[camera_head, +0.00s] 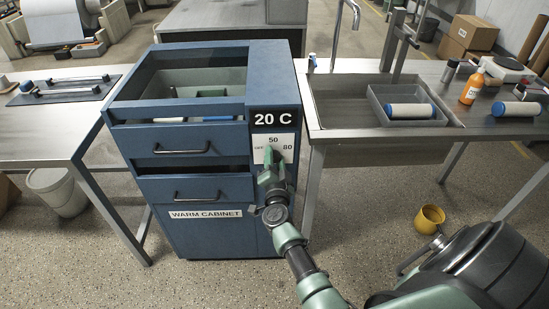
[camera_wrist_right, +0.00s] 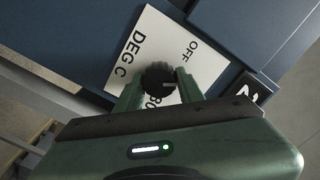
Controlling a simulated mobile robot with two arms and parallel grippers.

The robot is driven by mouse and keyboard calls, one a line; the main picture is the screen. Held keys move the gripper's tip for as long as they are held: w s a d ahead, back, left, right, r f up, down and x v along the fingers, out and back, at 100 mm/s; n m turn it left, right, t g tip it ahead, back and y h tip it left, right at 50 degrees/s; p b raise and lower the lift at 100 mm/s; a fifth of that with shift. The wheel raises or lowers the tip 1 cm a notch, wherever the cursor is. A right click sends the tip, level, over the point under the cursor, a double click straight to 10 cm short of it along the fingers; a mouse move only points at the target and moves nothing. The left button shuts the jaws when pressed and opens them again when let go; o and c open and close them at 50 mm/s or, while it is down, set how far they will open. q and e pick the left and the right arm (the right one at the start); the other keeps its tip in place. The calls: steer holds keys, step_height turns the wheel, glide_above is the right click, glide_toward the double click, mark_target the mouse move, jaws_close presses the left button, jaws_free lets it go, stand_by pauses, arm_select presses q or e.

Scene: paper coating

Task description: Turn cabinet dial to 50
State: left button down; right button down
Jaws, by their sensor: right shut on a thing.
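The blue warm cabinet (camera_head: 196,188) has a white dial plate (camera_head: 286,139) marked OFF, 50 and 80, under a display (camera_head: 273,119) reading 20 C. My right gripper (camera_head: 270,168) is at the plate and hides the dial in the head view. In the right wrist view, the black round dial (camera_wrist_right: 158,77) sits between the two fingers of my right gripper (camera_wrist_right: 158,90), which is shut on it. A small pale mark on the dial faces the right finger. The 50 is hidden there, so the exact setting cannot be read. My left gripper is out of view.
A sink bench (camera_head: 345,134) stands right of the cabinet, with an orange bottle (camera_head: 472,88) and rollers on it. A metal table (camera_head: 35,140) is at the left. A yellow bucket (camera_head: 429,218) stands on the floor. The cabinet's drawers (camera_head: 180,150) are beside the dial column.

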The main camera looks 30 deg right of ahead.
steer(key=m+b, duration=0.1)
steer(key=m, duration=0.5)
steer(key=shift+f, duration=0.2)
steer(key=shift+m, duration=0.3)
steer(key=c, duration=0.9)
jaws_free()
steer(key=shift+r, duration=0.1)
